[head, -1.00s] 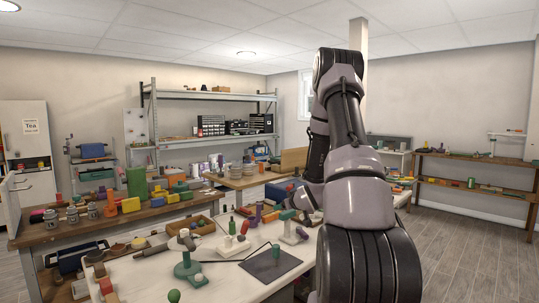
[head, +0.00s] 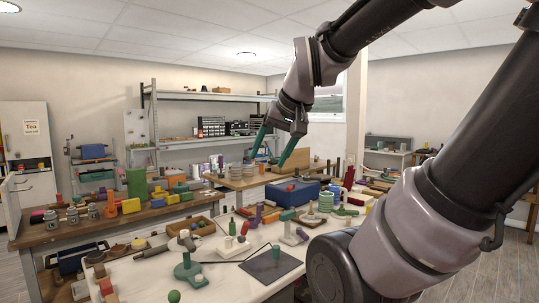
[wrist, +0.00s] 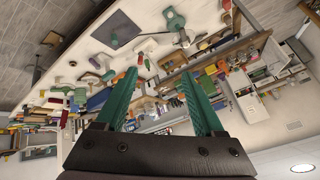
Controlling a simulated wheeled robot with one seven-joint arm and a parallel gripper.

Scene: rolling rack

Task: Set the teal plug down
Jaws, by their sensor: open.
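A teal-green plug (head: 276,251) stands upright on a dark square mat (head: 262,268) on the white worktop. It also shows in the wrist view (wrist: 114,41), on the same dark mat. My gripper (head: 268,163), with teal fingers, is open and empty. It is raised in the air above and behind the worktop, well apart from the plug. In the wrist view my gripper (wrist: 158,73) has its fingers spread with nothing between them.
A teal stand (head: 188,274) and a white-based stand (head: 292,238) flank the mat. A blue box (head: 291,193) and a wooden tray (head: 190,228) sit farther back. Several small parts crowd the worktop. The air around my gripper is clear.

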